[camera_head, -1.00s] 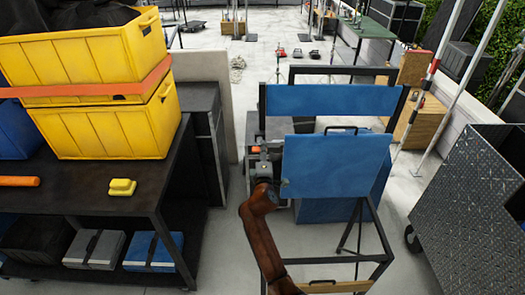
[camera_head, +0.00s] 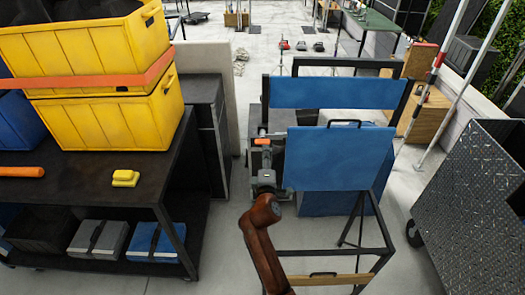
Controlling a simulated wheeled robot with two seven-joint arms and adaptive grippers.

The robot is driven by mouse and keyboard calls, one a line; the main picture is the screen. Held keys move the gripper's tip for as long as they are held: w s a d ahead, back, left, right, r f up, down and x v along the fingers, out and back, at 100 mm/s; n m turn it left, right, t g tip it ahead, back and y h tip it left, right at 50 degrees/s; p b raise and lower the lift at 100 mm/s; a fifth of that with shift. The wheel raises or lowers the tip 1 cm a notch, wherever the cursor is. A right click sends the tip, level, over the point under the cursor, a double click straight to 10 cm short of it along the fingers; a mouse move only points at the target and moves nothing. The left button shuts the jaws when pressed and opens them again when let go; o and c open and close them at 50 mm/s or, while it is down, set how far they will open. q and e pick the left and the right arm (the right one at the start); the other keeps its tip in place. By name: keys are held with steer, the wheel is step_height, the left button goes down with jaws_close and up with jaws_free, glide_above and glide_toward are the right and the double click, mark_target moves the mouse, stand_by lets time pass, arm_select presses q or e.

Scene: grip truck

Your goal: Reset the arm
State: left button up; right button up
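My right arm (camera_head: 262,235), brown-orange, comes up from the bottom centre. Its grey wrist and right gripper (camera_head: 262,150) reach away from me, just left of a blue panel (camera_head: 338,160) with a dark handle on top. The fingers are small and dark against the grey clutter behind them, so I cannot tell whether they are open or shut. I see no object clearly held. I cannot tell whether the gripper touches the panel or is apart from it. My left gripper is not in view.
A dark workbench (camera_head: 75,195) with stacked yellow bins (camera_head: 110,115), a yellow block (camera_head: 125,178) and an orange cylinder (camera_head: 20,171) stands at left. A black frame (camera_head: 380,235) stands around the blue panels. A diamond-plate cart (camera_head: 475,200) is at right. Floor is clear between bench and frame.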

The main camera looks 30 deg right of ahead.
steer(key=s+d+f+m+g+y, duration=0.2)
steer(key=s+d+f+m+g, duration=0.15)
steer(key=s+f, duration=0.7)
steer(key=s+d+f+m+g+y, duration=0.1)
steer(key=s+d+f+m+g, duration=0.3)
steer(key=s+f, duration=0.65)
steer(key=s+a+f+m+g+y, duration=0.1)
steer(key=s+a+f+m+g, duration=0.15)
steer(key=s, duration=0.45)
steer(key=s+a+f+m+g+y, duration=0.1)
steer(key=s+a+f+y, duration=0.2)
steer(key=s, duration=0.4)
steer(key=s+a+f+m+g, duration=0.1)
steer(key=s+a+f+g, duration=0.15)
steer(key=s+f, duration=0.4)
steer(key=s+a+f, duration=0.1)
steer(key=s+f, duration=0.1)
steer(key=f, duration=1.2)
steer(key=s+a+f, duration=0.1)
steer(key=s+f, duration=0.1)
steer(key=f, duration=1.3)
steer(key=s+f+n+g+y+b, duration=0.1)
steer(key=s+f, duration=1.6)
steer(key=s, duration=0.1)
steer(key=shift+d, duration=0.2)
